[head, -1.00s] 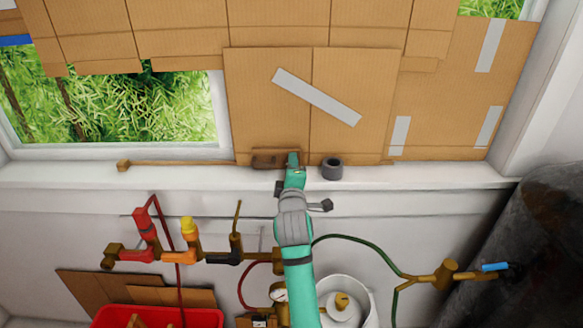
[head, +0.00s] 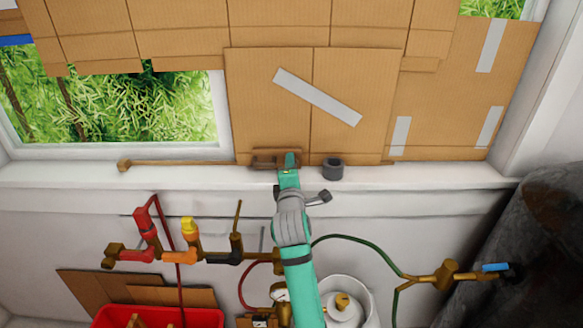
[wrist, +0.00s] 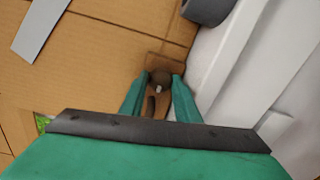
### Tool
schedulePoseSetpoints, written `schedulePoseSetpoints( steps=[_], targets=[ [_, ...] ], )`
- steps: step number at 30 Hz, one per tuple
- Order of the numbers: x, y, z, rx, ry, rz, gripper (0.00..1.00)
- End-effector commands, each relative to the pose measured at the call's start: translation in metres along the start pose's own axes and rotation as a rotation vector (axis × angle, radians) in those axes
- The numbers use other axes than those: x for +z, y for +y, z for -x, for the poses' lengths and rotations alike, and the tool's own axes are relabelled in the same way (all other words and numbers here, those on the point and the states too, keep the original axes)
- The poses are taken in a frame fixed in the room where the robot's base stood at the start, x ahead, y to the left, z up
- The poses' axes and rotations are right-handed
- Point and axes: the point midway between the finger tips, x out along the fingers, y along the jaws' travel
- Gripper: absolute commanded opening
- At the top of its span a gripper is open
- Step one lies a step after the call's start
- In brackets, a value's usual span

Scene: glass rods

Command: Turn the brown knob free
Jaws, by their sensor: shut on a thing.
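The brown knob (wrist: 160,76) shows in the wrist view as a small, dark round piece between my fingertips. It sits at a brown fitting (wrist: 168,62) against the cardboard and window frame. In the head view this brown fitting (head: 264,158) lies at the window's bottom edge, just above the white sill, and the knob itself is hidden by my gripper. My gripper (wrist: 160,82) has its two green fingers on either side of the knob, shut on it. In the head view my gripper (head: 289,162) reaches up to the fitting's right end.
A dark grey ring (head: 333,168) stands on the sill close right of my gripper. A thin brown rod (head: 185,163) runs left along the sill. Below are pipes with red and yellow valves (head: 188,228), a green hose (head: 360,243) and a white container (head: 365,290).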

Motion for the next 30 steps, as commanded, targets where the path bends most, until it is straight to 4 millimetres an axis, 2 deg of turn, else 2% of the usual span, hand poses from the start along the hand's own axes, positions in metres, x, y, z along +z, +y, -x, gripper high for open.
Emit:
schedulePoseSetpoints(
  steps=[4, 5, 6, 7, 22, 30],
  targets=[
    [0.0004, -0.0016, 0.0000, -0.004, -0.001, -0.001, 0.07],
    [0.0004, -0.0016, 0.0000, -0.004, -0.001, -0.001, 0.34],
    [0.0004, -0.0016, 0.0000, -0.004, -0.001, -0.002, 0.43],
    [0.0004, -0.0015, 0.0000, -0.003, -0.001, -0.002, 0.48],
    [-0.0014, -0.0018, -0.0003, -0.003, 0.004, -0.042, 0.48],
    [-0.0021, -0.0013, -0.0002, -0.001, 0.021, -0.325, 0.48]
  ],
)
